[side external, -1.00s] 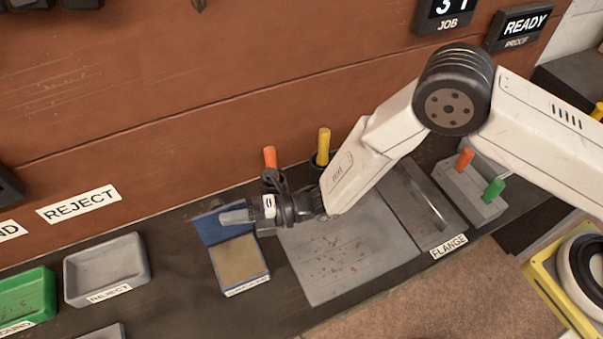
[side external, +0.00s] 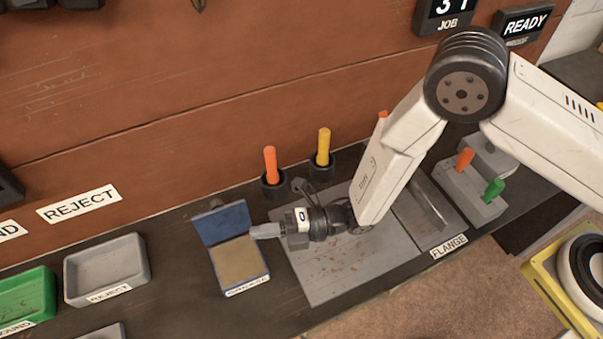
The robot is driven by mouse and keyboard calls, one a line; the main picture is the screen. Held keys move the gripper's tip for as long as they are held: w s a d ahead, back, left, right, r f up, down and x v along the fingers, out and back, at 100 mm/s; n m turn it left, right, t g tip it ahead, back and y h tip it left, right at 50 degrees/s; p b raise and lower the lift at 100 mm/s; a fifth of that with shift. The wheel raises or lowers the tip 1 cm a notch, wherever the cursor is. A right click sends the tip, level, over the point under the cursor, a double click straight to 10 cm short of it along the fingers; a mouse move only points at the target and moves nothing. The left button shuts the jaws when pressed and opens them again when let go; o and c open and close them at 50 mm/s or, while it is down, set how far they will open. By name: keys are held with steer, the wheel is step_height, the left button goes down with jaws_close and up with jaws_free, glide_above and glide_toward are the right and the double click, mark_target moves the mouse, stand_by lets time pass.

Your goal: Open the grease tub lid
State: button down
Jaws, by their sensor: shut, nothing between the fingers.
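The grease tub (side external: 262,285) is a small blue box with a tan fill, standing on the dark bench left of the grey plate. Its blue lid (side external: 222,222) stands raised along the tub's back edge, so the tan inside shows. My gripper (side external: 254,231) is shut and empty, pointing left. Its tip is at the right end of the lid in the picture; I cannot tell whether they touch. The label on the tub's front is too small to read.
A grey plate (side external: 345,265) lies under my gripper. An orange-handled tool (side external: 270,165) and a yellow-handled tool (side external: 323,147) stand in black holders behind. The grey REJECT tray (side external: 105,268) is at left. Bare bench lies between tray and tub.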

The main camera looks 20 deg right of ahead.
steer(key=shift+v, duration=2.85)
steer(key=shift+w+d+r, duration=0.1)
steer(key=shift+w+r, duration=0.05)
steer(key=w+d+r+m+t+h, duration=0.25)
steer(key=w+d+m+h, duration=0.3)
steer(key=d+m, duration=0.3)
steer(key=w+d+r+m+t+h, duration=0.25)
steer(key=w+d+m+h, duration=0.25)
steer(key=d+m+h, duration=0.3)
steer(key=s+d+r+m+g+h, duration=0.2)
steer(key=s+d+r+m+g, duration=0.1)
steer(key=s+d+m, duration=0.4)
steer(key=s+d+r+m+g+h, duration=0.2)
steer(key=s+d+r+m+g, duration=0.1)
steer(key=s+d+m, duration=0.5)
steer(key=d+m, duration=0.2)
steer(key=shift+d+g, duration=0.4)
